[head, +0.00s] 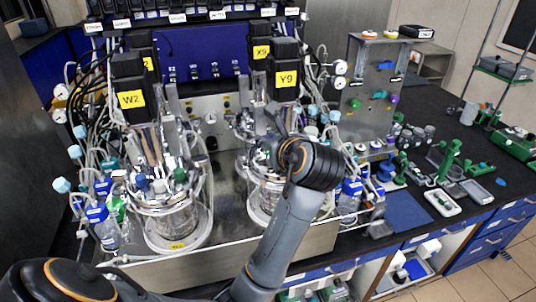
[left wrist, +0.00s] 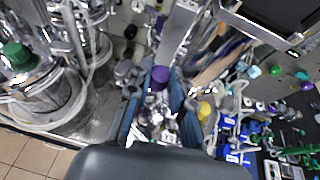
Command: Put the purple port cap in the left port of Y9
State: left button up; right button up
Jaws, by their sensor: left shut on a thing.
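The purple port cap (left wrist: 160,76) is between the fingertips of my left gripper (left wrist: 160,92) in the left wrist view, and the gripper is shut on it. In the head view my left arm reaches up to the Y9 bioreactor, whose motor carries the yellow Y9 label (head: 286,79). The wrist is in front of the Y9 vessel's top and hides the gripper and the cap there. The Y9 glass vessel (head: 262,194) shows below the wrist. I cannot make out the left port of Y9. My right gripper is not in view.
The W2 bioreactor (head: 175,218) stands to the left with tubes and bottles around it. A grey upright panel (head: 358,122) with coloured caps stands right of Y9. Bottles and green tools crowd the dark bench (head: 440,229) on the right. Tubing surrounds both vessels.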

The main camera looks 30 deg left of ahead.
pick_arm(q)
jog(key=shift+f, duration=0.4)
notch_tip(320, 180, down, 4)
jog(key=shift+w+a+r+p, duration=0.15)
jog(key=shift+p, duration=0.2)
jog(key=shift+f, duration=0.25)
jog(key=o, duration=0.6)
jog(key=shift+o, duration=0.2)
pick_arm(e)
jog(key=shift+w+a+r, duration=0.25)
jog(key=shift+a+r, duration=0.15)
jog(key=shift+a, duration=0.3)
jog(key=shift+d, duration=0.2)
